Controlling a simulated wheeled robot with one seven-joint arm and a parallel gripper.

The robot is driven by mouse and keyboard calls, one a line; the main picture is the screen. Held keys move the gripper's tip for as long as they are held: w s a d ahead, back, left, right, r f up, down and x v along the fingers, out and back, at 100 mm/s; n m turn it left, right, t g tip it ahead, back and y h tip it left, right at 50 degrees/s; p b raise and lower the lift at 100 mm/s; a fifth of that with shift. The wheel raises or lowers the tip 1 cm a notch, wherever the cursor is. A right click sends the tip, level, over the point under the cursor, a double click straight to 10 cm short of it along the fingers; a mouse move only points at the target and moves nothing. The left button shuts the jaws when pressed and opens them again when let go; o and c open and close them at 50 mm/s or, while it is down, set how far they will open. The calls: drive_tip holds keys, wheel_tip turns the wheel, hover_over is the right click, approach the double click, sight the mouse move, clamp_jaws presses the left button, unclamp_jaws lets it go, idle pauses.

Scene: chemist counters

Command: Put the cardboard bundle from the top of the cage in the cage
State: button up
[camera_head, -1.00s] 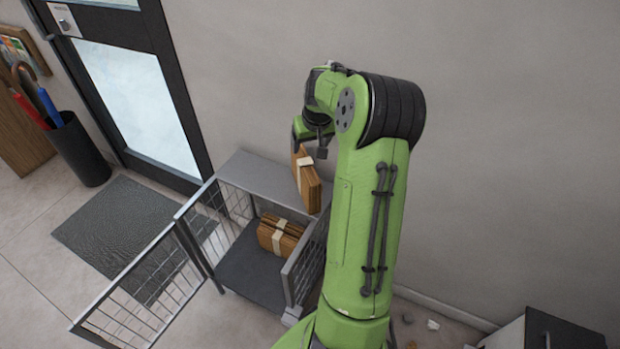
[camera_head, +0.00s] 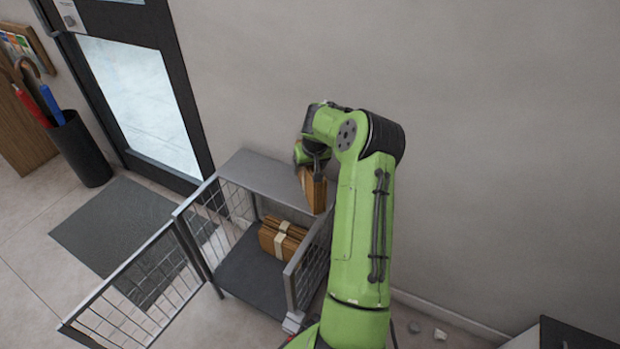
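A brown cardboard bundle (camera_head: 314,191) stands upright at the right end of the cage's grey top, partly hidden by my arm. My gripper (camera_head: 308,168) is at the upper edge of this bundle; its fingers are mostly hidden, so I cannot tell whether they are closed on it. The grey wire cage (camera_head: 258,176) stands against the wall with its door (camera_head: 135,290) swung open to the left. Another cardboard bundle with a pale band (camera_head: 272,241) lies inside on the dark cage floor (camera_head: 247,284).
A dark mat (camera_head: 112,228) lies left of the cage, before a glass door (camera_head: 140,100). A black umbrella stand (camera_head: 80,150) is further left. A dark-topped cabinet (camera_head: 570,336) is at lower right. Small scraps (camera_head: 440,334) lie on the floor right of my arm.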

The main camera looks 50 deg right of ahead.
drive_tip(key=shift+r, duration=0.1)
drive_tip(key=c, duration=1.4)
